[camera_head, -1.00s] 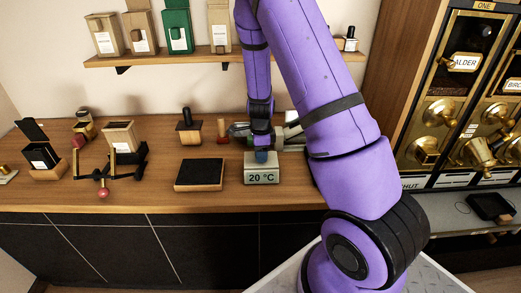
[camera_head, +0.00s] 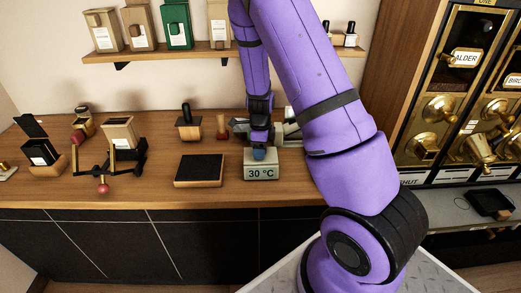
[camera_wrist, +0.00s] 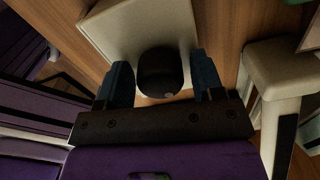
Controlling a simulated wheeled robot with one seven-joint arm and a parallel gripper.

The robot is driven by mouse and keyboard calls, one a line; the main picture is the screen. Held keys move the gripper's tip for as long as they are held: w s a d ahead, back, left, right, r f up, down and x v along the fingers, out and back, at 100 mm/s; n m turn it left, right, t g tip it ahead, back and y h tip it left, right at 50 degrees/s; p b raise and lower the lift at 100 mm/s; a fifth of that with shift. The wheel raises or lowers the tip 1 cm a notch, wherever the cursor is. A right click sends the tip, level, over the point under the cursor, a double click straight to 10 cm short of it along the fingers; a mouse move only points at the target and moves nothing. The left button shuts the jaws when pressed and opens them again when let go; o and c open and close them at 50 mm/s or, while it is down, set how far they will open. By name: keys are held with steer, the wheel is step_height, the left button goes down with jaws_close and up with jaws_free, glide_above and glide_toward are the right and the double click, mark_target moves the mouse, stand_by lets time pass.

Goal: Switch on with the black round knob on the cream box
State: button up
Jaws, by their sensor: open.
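The cream box (camera_head: 261,173) stands on the wooden counter, and its front display reads "30 °C". Its black round knob (camera_wrist: 160,70) shows in the wrist view between my two blue fingertips. My gripper (camera_head: 259,154) is over the box, pointing down. In the wrist view my gripper (camera_wrist: 163,85) is open, with one finger on each side of the knob. I cannot tell whether either finger touches it. In the head view the knob is hidden by the gripper. The box top (camera_wrist: 125,25) fills the upper middle of the wrist view.
A black-topped wooden block (camera_head: 199,170) sits left of the box. A cream and grey device (camera_head: 288,130) stands close behind and right. A wooden stamp (camera_head: 188,122) and a balance with a red ball (camera_head: 103,188) are further left. Brass-fronted dispensers (camera_head: 440,110) stand at the right.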

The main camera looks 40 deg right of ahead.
steer(key=shift+r, duration=2.5)
steer(key=shift+a+r, duration=0.2)
steer(key=shift+r, duration=0.1)
steer(key=s+a+r+n+t+y, duration=0.1)
steer(key=s+a+r+n, duration=0.25)
steer(key=r, duration=0.35)
steer(key=s+a+r+n+t, duration=0.1)
steer(key=s+a+r+n, duration=0.15)
steer(key=r+n, duration=0.35)
steer(key=s+a+r+n+t+y, duration=0.1)
steer(key=s+a+r+n, duration=0.25)
steer(key=r, duration=0.45)
steer(key=s+a+r+n+t+h, duration=0.1)
steer(key=s+r+n, duration=0.4)
steer(key=s+n, duration=0.2)
steer(key=s+a+r+n+t+h, duration=0.1)
steer(key=s+r+n, duration=0.4)
steer(key=s, duration=0.5)
steer(key=shift+a+r+n, duration=0.15)
steer(key=shift+a+n, duration=0.45)
steer(key=shift+n, duration=0.3)
